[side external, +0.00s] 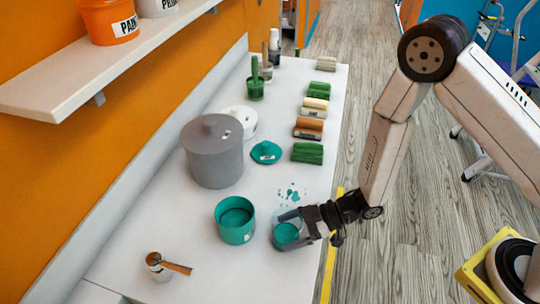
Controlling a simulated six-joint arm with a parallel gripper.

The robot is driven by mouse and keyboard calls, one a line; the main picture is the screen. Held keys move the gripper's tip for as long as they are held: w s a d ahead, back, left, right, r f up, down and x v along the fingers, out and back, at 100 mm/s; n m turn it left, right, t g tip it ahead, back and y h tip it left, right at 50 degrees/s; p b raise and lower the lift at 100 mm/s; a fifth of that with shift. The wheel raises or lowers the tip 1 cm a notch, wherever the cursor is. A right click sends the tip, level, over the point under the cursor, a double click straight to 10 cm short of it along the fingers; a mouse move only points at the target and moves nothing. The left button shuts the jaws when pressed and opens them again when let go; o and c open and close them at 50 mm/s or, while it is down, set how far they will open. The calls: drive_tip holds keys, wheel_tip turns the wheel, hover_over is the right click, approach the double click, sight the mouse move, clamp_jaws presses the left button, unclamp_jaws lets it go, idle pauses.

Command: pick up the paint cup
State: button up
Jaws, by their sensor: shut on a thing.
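The paint cup (286,234) is a small clear cup with teal paint in it, near the front right edge of the white counter. My gripper (289,228) comes in from the right and is shut on the cup, with its dark fingers around the sides. The fingers hide part of the cup wall. I cannot tell whether the cup's bottom touches the counter.
A teal paint tin (236,222) stands close left of the cup. A grey lidded pot (213,152), a teal lid (266,152) and a green roller (307,153) lie farther back. A small pot with a brush (160,266) stands at front left. Paint splashes mark the counter (180,215).

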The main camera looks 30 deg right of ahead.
drive_tip(key=shift+r, duration=0.2)
wheel_tip(320, 180, up, 9)
idle(1.2)
drive_tip(key=shift+r, duration=0.15)
drive_tip(key=shift+w+a, duration=0.1)
drive_tip(key=shift+w, duration=0.05)
idle(0.7)
drive_tip(key=shift+w+a+r+m+t+h, duration=0.5)
drive_tip(key=shift+w+a+m+t+h, duration=1.85)
drive_tip(key=shift+a, duration=3.65)
drive_tip(key=s+a+f+m+t+h, duration=0.1)
drive_tip(key=s+a+m+t+h, duration=0.1)
drive_tip(key=a, duration=0.5)
drive_tip(key=shift+s+a+f+m+t, duration=0.25)
drive_tip(key=shift+s+m+t, duration=0.2)
drive_tip(key=shift+s+m, duration=0.55)
drive_tip(key=shift+w, duration=0.15)
